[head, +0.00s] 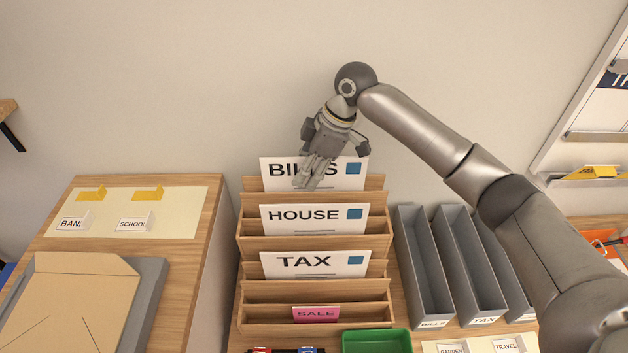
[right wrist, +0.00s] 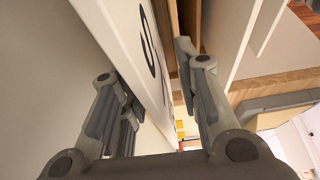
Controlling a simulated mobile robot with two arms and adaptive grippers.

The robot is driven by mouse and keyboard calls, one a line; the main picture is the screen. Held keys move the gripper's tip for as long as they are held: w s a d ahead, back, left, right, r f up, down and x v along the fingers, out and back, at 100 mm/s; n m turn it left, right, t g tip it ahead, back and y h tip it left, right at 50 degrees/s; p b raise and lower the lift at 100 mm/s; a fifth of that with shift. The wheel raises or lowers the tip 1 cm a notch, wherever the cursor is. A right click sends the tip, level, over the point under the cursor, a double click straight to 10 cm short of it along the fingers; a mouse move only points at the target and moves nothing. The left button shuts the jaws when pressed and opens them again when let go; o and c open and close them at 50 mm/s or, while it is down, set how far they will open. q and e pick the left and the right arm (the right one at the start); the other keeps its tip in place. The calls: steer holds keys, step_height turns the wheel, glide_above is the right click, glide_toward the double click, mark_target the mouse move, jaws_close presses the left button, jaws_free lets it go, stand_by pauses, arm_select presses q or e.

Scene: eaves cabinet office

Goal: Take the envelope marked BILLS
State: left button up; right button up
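The white envelope marked BILLS (head: 276,181) stands upright in the rearmost slot of the wooden stepped rack (head: 246,222). It has a blue square at its upper right. My right gripper (head: 308,182) is over the envelope, hiding the middle of its lettering. In the right wrist view the envelope (right wrist: 134,34) runs between the two fingers, with one finger on each side and gaps visible, so the gripper looks open. My left gripper is not in view.
Envelopes marked HOUSE (head: 302,220) and TAX (head: 314,265) and a pink SALE card (head: 316,314) stand in front. Grey upright files (head: 428,292) are to the right. A green tray (head: 376,342) is at the front. The wall is close behind.

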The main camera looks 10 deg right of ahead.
steer(key=shift+c, duration=0.2)
jaws_close()
